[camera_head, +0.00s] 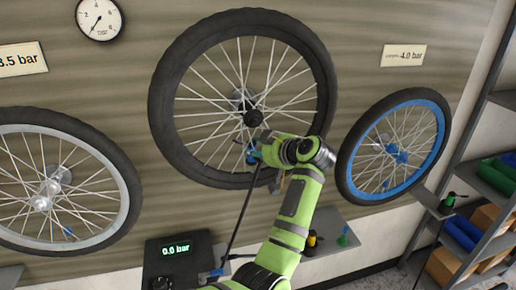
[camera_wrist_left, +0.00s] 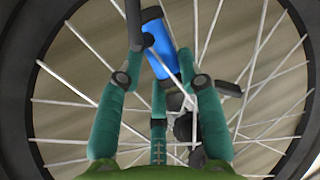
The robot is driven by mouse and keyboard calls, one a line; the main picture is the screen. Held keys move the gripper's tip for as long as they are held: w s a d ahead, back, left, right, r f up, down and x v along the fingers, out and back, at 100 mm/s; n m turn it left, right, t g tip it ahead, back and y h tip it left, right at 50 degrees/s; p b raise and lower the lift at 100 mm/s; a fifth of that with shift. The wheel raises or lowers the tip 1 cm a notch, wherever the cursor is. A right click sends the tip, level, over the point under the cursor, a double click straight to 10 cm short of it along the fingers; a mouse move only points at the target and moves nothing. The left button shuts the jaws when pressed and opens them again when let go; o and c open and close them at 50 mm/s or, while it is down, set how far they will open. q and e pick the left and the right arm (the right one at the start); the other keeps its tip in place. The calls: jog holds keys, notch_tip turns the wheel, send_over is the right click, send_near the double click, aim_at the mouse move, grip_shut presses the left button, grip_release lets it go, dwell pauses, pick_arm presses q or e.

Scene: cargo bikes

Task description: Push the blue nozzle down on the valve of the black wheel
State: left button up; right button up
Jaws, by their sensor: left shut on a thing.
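The black wheel (camera_head: 163,100) hangs on the wall in the middle of the head view, with pale spokes and a dark hub. My left gripper (camera_head: 255,153) is at its lower rim, on the inner side. It is shut on the blue nozzle (camera_head: 251,158). In the left wrist view, the blue nozzle (camera_wrist_left: 160,50) stands tilted between the teal fingers (camera_wrist_left: 158,62), in front of the spokes, with a dark grey end at its top. The valve is not clearly seen, so I cannot tell whether the nozzle touches it. My right gripper is not in view.
A black hose (camera_head: 238,222) runs from the gripper down towards the pump display (camera_head: 178,250), reading 0.0 bar. A grey-rimmed wheel (camera_head: 128,185) hangs left, a blue-rimmed wheel (camera_head: 345,165) right. A gauge (camera_head: 100,18) is above. Shelves (camera_head: 478,240) stand at far right.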

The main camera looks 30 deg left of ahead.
pick_arm(q)
jog(key=o, duration=1.2)
jog(key=shift+c, duration=0.5)
jog(key=shift+d, duration=0.1)
